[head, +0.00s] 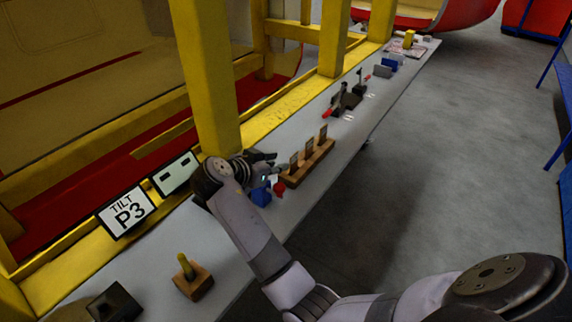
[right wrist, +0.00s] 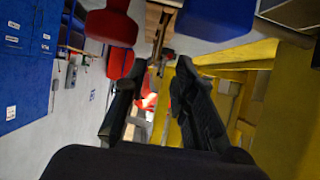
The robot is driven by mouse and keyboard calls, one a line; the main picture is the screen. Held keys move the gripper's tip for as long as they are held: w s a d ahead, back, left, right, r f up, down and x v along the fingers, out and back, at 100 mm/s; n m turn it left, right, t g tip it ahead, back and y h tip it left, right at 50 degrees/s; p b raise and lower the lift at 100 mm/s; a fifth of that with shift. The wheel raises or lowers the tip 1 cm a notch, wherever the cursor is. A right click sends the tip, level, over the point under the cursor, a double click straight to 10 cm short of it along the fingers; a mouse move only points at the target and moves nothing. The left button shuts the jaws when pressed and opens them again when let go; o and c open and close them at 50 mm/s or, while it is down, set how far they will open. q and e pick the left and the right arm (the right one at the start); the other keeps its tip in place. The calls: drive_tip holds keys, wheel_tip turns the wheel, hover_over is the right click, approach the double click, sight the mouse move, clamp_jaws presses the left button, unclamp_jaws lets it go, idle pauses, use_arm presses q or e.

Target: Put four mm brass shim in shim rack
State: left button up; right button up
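The shim rack appears to be the long wooden block (head: 310,166) on the grey bench, with several upright thin plates (head: 308,150) in it. Their thickness marks cannot be read, so I cannot tell which is the four mm brass shim. My right gripper (head: 272,165) is just left of the rack, low over the bench. In the right wrist view its two dark fingers (right wrist: 163,68) stand apart, with no object clearly held between them. My left gripper is not in view.
A blue block (head: 261,195) and red knob (head: 279,188) are close below my right gripper. A wooden base with a yellow peg (head: 190,278) stands nearer. Dark tools (head: 346,98) lie beyond the rack.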

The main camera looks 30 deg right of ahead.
drive_tip(key=shift+v, duration=1.8)
